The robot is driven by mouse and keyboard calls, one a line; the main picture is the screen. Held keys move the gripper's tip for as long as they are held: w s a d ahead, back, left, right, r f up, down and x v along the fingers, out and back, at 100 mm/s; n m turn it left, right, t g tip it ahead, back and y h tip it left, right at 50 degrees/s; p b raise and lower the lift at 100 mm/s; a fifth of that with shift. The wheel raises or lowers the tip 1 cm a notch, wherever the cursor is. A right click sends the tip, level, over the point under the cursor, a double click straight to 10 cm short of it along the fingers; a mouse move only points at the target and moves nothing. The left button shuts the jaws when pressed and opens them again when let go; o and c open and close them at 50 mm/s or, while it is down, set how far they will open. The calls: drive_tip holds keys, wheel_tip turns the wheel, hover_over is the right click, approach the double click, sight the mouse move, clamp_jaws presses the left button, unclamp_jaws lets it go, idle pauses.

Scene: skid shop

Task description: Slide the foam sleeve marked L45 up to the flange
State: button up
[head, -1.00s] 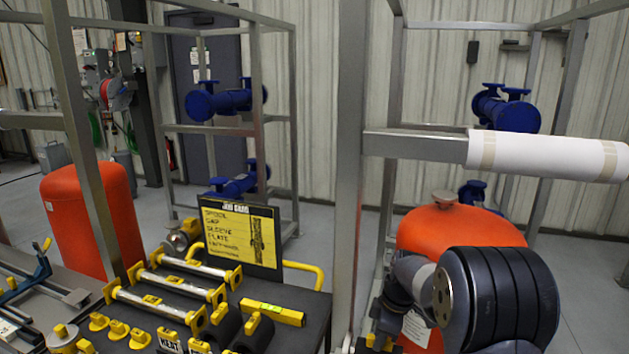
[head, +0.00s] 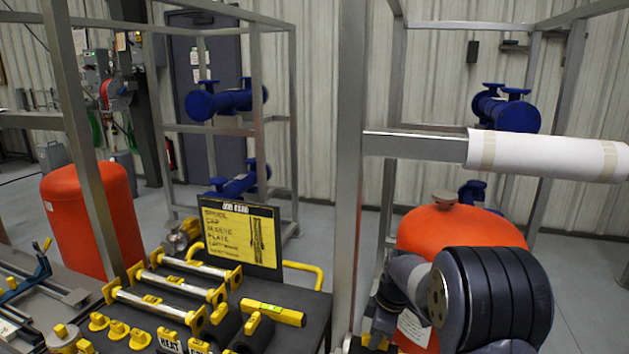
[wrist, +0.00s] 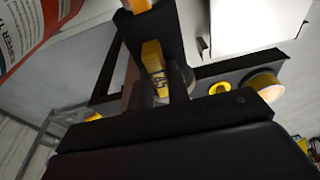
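In the wrist view a yellow tag (wrist: 154,70) with black characters, of which I read "45", sits on a dark part among black bars. I cannot tell whether that part is the L45 foam sleeve. A grey rounded part shows beside it. The target flange is not identifiable.
Spools with yellow square ends (head: 160,309) lie on the dark bench beside a yellow sign board (head: 240,236). A grey upright post (head: 349,180) stands left of my arm. A red tank (head: 458,230) stands behind it. A white-wrapped pipe (head: 545,155) crosses above.

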drive_tip(key=o, duration=0.3)
drive_tip(key=shift+o, duration=0.2)
drive_tip(key=shift+r, duration=0.15)
drive_tip(key=shift+r+p, duration=2.35)
drive_tip(key=shift+r, duration=1.05)
drive_tip(key=shift+f, duration=0.15)
wheel_tip(320, 180, down, 7)
drive_tip(key=b, duration=0.5)
drive_tip(key=shift+r, duration=0.2)
